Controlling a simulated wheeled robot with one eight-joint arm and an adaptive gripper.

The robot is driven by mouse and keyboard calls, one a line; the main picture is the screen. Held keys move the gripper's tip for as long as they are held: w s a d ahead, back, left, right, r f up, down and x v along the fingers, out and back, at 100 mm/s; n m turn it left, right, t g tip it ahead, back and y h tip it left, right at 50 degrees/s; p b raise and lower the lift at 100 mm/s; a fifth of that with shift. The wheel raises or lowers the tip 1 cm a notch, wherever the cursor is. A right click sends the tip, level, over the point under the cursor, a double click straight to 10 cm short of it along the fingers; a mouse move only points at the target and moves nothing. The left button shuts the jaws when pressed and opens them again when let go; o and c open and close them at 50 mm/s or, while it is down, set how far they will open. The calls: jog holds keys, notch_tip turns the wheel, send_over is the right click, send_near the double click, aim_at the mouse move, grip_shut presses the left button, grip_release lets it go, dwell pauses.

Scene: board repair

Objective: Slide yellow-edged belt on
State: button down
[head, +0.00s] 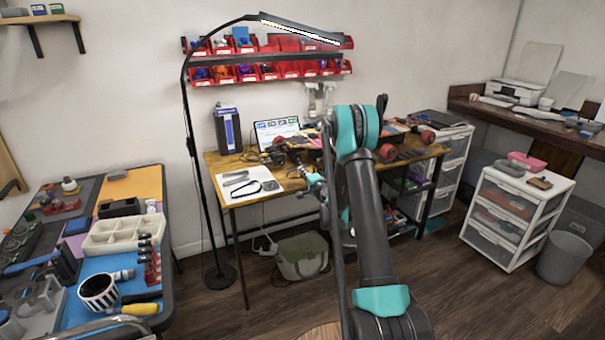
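On the workbench, a dark belt loop (246,189) lies on a white sheet (229,196) near the left front corner. Its edge colour is too small to tell, and I cannot pick out a yellow-edged belt for certain. The skateboard parts with red wheels (388,153) lie on the bench's middle and right, partly hidden by my arm. My arm reaches over the bench, and my gripper (296,161) appears small among the dark parts there, right of the white sheet. Its fingers are too small and cluttered to tell open from shut.
The workbench (225,159) carries a laptop (277,130) and a dark box (228,130). A lamp pole (190,130) stands at its left. A crowded table (172,235) is at the left, and a drawer unit (508,215) and grey bin (565,257) at the right.

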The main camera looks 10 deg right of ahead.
jog(key=shift+w, duration=0.15)
dwell(0.5)
jog(key=shift+w+a, duration=0.2)
jog(key=shift+w, duration=0.2)
jog(key=shift+w, duration=0.1)
dwell(0.7)
jog(key=shift+x, duration=2.45)
jog(key=shift+a, duration=0.1)
jog(key=shift+x, duration=2.15)
jog(key=shift+w, duration=0.1)
jog(key=shift+x, duration=1.3)
jog(key=shift+a, duration=0.1)
